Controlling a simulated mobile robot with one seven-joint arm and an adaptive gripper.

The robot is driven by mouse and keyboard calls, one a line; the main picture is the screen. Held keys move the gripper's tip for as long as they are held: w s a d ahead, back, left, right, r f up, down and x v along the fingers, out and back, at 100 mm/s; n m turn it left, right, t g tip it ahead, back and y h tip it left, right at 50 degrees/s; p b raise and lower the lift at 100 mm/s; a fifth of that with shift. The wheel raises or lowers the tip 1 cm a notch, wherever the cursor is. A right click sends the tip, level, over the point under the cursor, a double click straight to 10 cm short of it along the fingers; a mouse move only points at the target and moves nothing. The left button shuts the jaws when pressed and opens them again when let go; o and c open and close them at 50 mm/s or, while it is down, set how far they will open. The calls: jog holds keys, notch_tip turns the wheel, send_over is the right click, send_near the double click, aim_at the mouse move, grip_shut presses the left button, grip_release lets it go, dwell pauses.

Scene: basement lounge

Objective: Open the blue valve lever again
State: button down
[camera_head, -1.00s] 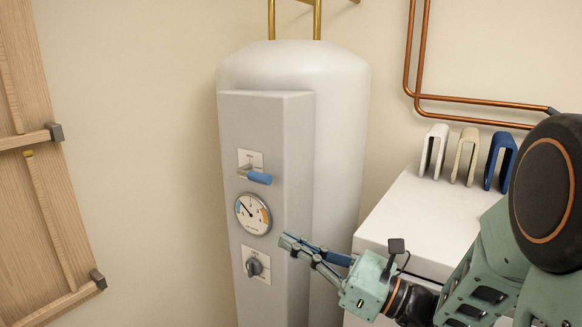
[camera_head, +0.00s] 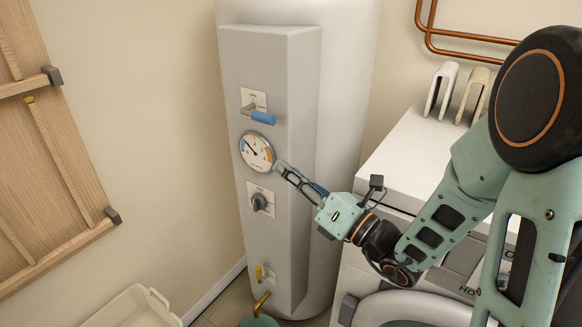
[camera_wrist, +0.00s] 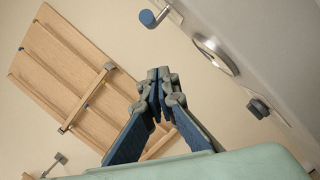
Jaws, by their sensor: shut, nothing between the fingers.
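The blue valve lever (camera_head: 262,117) sits on a small plate near the top of the grey panel (camera_head: 282,75) on the white tank. It points to the right and slightly down in the head view. In the wrist view its blue end (camera_wrist: 148,18) shows at the top. My gripper (camera_head: 279,166) is shut and empty. In the head view its tips are at the right edge of the round gauge (camera_head: 256,152), below and right of the lever. The wrist view shows the fingertips (camera_wrist: 158,82) together, apart from the lever.

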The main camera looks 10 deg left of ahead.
jog(key=w+a+r+p, duration=0.1)
jog(key=w+a+r, duration=0.3)
jog(key=w, duration=0.1)
jog(key=shift+w+a+r, duration=0.15)
jog(key=shift+a+r, duration=0.15)
jog(key=shift+r, duration=0.05)
jog(key=shift+r+p, duration=0.15)
jog(key=shift+p, duration=0.25)
jog(key=shift+r+p, duration=0.2)
jog(key=shift+p, duration=0.4)
